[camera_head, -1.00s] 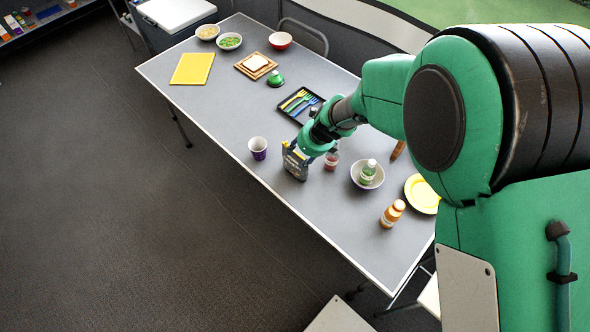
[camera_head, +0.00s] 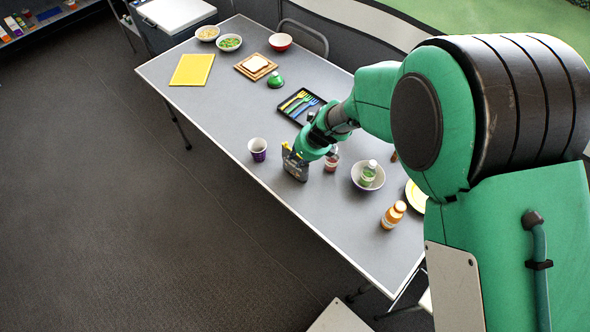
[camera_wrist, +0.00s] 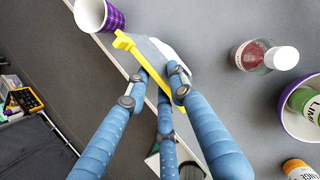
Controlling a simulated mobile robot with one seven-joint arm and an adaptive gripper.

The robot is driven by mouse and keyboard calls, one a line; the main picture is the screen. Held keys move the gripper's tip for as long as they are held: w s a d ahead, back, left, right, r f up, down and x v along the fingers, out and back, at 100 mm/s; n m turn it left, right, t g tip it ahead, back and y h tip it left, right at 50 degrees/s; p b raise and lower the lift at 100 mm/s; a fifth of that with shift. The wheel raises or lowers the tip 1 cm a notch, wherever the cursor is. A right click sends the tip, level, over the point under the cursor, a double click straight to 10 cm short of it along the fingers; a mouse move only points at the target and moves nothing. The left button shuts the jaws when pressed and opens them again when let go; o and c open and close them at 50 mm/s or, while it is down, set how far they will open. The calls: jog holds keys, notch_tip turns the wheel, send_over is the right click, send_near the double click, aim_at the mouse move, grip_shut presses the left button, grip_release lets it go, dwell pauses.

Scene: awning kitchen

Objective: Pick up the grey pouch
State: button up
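The grey pouch (camera_head: 294,170) stands near the front edge of the grey table, with yellow along its top. In the wrist view its yellow top strip (camera_wrist: 139,60) runs between the blue fingers, and a pale side of the pouch shows beyond them. My gripper (camera_head: 301,154) reaches down over the pouch from the right. In the wrist view the fingertips of my gripper (camera_wrist: 157,77) are close together on both sides of the pouch and appear to press on it. The lower part of the pouch is mostly hidden there. It looks to be at table height.
A purple cup (camera_head: 258,149) stands just left of the pouch. A small red-filled bottle (camera_head: 331,162) is close on the right. A bowl with a green bottle (camera_head: 368,173) and an orange bottle (camera_head: 393,215) stand farther right.

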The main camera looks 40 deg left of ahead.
grip_shut()
jog(key=shift+r, duration=0.15)
jog(key=shift+r+p, duration=0.35)
jog(key=shift+r, duration=0.25)
notch_tip(320, 180, up, 2)
jog(key=shift+r+p, duration=0.15)
jog(key=shift+p, duration=0.4)
jog(key=s+d+r, duration=0.1)
jog(key=s+d, duration=0.8)
jog(key=d, duration=0.4)
jog(key=shift+d+p, duration=0.15)
jog(key=shift+p, duration=0.3)
jog(key=shift+r, duration=0.1)
